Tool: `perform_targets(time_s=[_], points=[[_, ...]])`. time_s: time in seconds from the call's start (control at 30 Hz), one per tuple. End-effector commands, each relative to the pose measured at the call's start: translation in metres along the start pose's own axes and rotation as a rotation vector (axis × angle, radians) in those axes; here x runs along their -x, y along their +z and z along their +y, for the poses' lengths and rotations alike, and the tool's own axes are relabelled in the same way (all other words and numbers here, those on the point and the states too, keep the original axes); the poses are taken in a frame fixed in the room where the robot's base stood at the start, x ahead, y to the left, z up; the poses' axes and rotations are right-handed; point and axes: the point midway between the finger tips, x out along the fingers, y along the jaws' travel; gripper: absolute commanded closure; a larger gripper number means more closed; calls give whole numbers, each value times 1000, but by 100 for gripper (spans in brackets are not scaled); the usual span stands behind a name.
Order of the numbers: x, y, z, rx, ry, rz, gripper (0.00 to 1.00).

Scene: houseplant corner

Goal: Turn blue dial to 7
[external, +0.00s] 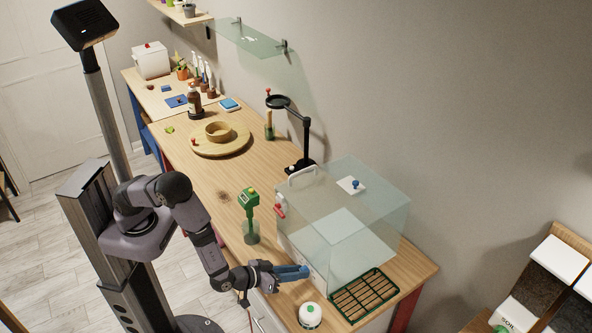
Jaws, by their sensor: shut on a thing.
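My gripper (299,272) is at the lower front of a clear glass case (375,225) on the wooden bench. A pale panel (318,283) lies behind the fingertips at the foot of the case. A separate small blue knob (355,183) on a white plate sits on top of the case, away from my gripper.
A white round container (310,315) and a green rack (364,296) stand near my gripper. A red-handled fitting (280,207) is on the case's left side.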

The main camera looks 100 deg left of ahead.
Motion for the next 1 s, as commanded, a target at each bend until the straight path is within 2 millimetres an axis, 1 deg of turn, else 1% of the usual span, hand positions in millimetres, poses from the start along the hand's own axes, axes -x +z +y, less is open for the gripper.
perform_targets(time_s=[0.03,0.2,0.5,0.73,1.0], points=[[2,-3,3,-37,-16,-2,100],[2,-2,4,-159,-69,-5,100],[0,0,4,-297,-129,-8,100],[0,0,4,-334,-146,-8,100],[0,0,4,-337,-146,-8,100]])
